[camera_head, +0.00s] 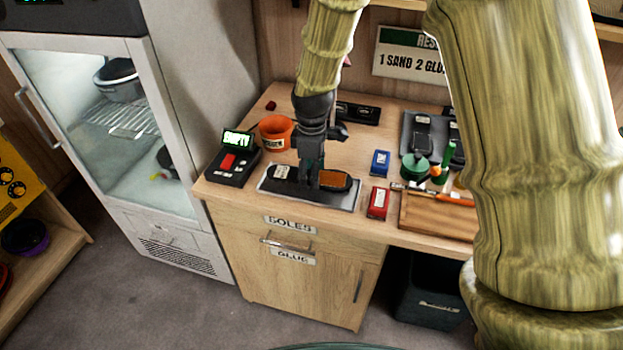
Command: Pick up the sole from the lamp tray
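A flat grey tray (345,204) lies near the front edge of the workbench, left of centre. A long black sole (301,186) lies on it, with a pale label at its left end and an orange-brown patch at its right. I cannot tell whether it is one piece, as my gripper covers its middle. My gripper (312,180) points down over the sole's middle, its fingertips at or very near it. The fingers look close together, but whether they grip the sole is hidden. No lamp is clearly visible.
A black box with a green screen (237,139) and an orange pot (276,132) stand left and behind. A blue box (380,163), a red box (378,203) and a wooden board (435,215) are at right. A dark tray (408,125) holds more pieces. A glass-door cabinet (130,130) adjoins the bench.

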